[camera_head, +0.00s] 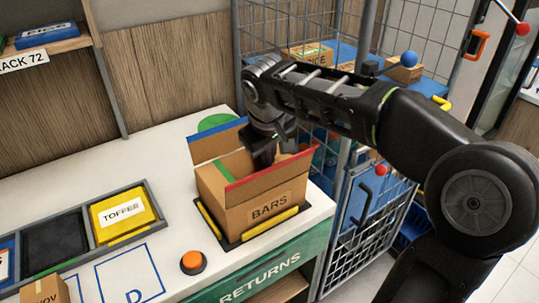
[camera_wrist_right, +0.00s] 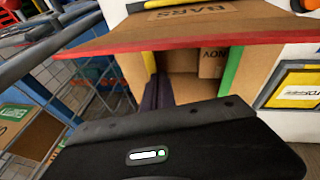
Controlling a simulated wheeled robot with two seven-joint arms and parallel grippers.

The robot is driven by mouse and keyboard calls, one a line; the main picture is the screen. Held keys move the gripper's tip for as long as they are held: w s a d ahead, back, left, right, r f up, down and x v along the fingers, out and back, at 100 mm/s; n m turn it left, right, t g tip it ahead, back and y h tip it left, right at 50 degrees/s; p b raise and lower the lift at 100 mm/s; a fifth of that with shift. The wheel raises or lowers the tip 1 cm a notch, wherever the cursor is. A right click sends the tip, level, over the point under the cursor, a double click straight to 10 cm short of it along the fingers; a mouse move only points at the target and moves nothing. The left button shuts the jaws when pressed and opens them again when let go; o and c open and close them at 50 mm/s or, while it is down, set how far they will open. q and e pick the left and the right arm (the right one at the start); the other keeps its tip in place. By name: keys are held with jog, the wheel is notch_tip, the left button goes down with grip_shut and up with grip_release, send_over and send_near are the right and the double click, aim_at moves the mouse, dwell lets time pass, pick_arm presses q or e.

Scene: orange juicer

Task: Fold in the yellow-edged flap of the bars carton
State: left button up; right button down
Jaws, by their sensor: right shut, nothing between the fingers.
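The bars carton (camera_head: 235,205) stands open on the counter. Its blue-edged flap (camera_head: 212,143) stands up at the back left, and its red-edged flap (camera_head: 272,174) slants outward at the front; the red-edged flap also spans the right wrist view (camera_wrist_right: 190,40). A green edge (camera_head: 223,180) shows at the carton's left, low in the opening. I cannot pick out the yellow-edged flap; my right arm covers the carton's far right. My right gripper (camera_head: 266,158) is shut and empty, pointing down at the opening's far right part. Contact is unclear. My left gripper is not in view.
The carton sits in a dark tray with yellow edge bars (camera_head: 270,222). An orange button (camera_head: 193,262) is in front of it, and a yellow toffee box (camera_head: 124,212) is to its left. A wire cage (camera_head: 355,235) stands close on the right.

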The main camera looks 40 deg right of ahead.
dwell(0.4)
jog(key=shift+r+p, duration=0.7)
jog(key=shift+r, duration=0.15)
jog(key=shift+r, duration=0.1)
jog(key=w+p+v, duration=0.1)
jog(key=p+v, duration=0.3)
jog(key=v, duration=0.9)
jog(key=shift+r+p, duration=0.3)
jog(key=shift+r, duration=0.05)
jog(key=shift+d, duration=0.1)
